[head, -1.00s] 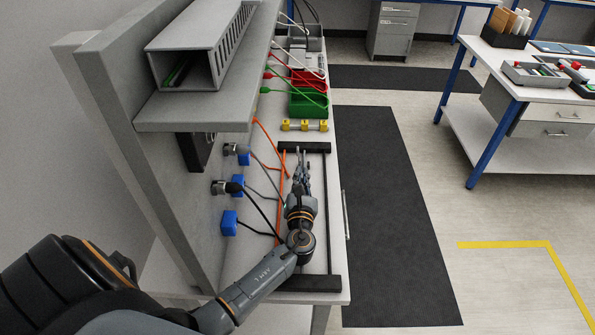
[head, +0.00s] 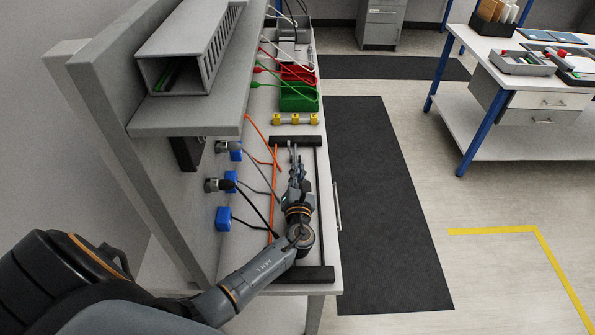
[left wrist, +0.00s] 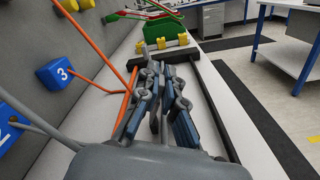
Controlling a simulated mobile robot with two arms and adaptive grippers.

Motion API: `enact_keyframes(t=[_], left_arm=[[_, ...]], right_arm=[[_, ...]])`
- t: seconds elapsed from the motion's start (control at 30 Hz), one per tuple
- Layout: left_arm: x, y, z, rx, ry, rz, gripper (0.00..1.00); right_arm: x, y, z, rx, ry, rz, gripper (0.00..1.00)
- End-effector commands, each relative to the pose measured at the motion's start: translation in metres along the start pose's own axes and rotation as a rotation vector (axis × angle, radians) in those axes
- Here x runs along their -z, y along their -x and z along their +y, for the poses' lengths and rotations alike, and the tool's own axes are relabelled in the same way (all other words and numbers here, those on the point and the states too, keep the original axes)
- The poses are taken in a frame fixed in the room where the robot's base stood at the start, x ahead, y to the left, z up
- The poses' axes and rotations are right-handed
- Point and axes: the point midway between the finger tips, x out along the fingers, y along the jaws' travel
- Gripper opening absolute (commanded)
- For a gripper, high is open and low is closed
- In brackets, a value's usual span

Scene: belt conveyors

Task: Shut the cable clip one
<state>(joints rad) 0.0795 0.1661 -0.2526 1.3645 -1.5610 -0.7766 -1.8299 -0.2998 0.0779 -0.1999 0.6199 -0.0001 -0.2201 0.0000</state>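Numbered blue blocks on the grey upright panel hold cables: a far one (head: 236,150), a middle one (head: 230,180) and a near one (head: 223,218). In the left wrist view, the far block (left wrist: 54,74) reads 3 and the block at the left edge (left wrist: 10,128) appears to read 2. Several small yellow blocks (head: 291,119) sit in a row beyond the black frame. I cannot tell which piece is clip one. My right gripper is not in view.
An orange cable (head: 274,200) runs along the bench left of my gripper. A black frame bar (head: 316,274) lies at the near end. Green (head: 298,102) and red bins stand at the back. The grey shelf (head: 190,115) overhangs the panel side. Open floor lies right.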

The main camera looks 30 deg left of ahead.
Motion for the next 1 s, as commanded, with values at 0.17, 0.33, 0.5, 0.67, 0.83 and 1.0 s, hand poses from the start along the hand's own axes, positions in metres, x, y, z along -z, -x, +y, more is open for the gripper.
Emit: enact_keyframes(t=[0.17,0.33,0.5,0.67,0.83,1.0], left_arm=[[0.000,0.000,0.000,0.001,0.001,0.000,0.30],[0.000,0.000,0.000,0.000,0.001,0.000,0.30],[0.000,0.007,0.000,0.001,0.001,0.000,0.30],[0.001,0.035,-0.001,0.004,0.003,0.002,0.30],[0.001,0.072,-0.001,0.003,0.002,0.003,0.30],[0.001,0.102,-0.001,0.002,0.001,0.001,0.30]], right_arm=[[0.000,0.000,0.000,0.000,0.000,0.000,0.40],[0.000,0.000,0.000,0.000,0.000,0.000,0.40],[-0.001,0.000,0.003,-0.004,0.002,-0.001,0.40],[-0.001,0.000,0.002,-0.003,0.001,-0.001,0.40],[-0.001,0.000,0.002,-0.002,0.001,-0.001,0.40],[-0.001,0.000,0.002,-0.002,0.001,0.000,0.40]])
